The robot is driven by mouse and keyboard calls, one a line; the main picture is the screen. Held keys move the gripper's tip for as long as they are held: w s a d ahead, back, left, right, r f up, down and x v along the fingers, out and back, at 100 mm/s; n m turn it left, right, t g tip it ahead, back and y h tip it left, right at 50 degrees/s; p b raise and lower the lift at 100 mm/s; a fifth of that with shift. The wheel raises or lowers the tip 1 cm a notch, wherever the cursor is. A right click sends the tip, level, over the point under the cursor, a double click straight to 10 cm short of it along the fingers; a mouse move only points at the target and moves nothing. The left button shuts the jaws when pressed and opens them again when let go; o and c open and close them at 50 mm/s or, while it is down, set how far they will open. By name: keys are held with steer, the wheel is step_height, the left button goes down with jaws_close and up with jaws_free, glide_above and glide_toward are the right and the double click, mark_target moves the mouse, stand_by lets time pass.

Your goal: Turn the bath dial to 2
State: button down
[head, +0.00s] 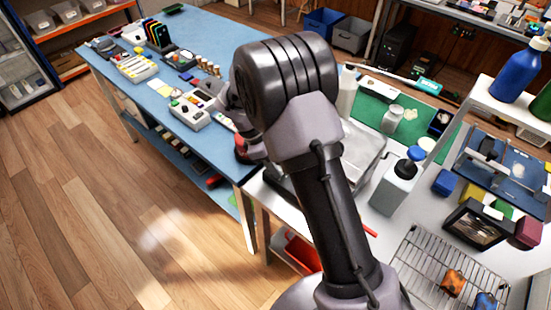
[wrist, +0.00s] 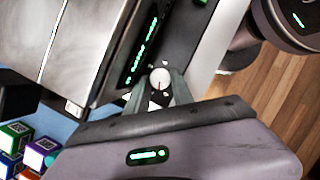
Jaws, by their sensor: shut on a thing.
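The bath dial (wrist: 160,78) is a small round white knob on the dark front panel of the metal bath (wrist: 85,40) in the wrist view. A thin dark mark shows on the knob; the number it points to is too small to read. Green lit marks run along the panel. My gripper (wrist: 159,88) is shut on the dial, one finger on each side. In the head view, part of the silvery bath (head: 365,150) shows just right of my arm; the dial and my gripper are hidden behind the arm.
In the wrist view, several coloured cubes (wrist: 35,153) lie at lower left. A blue bench (head: 215,150) with small items extends left.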

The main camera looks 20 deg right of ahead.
steer(key=shift+m+p, duration=0.5)
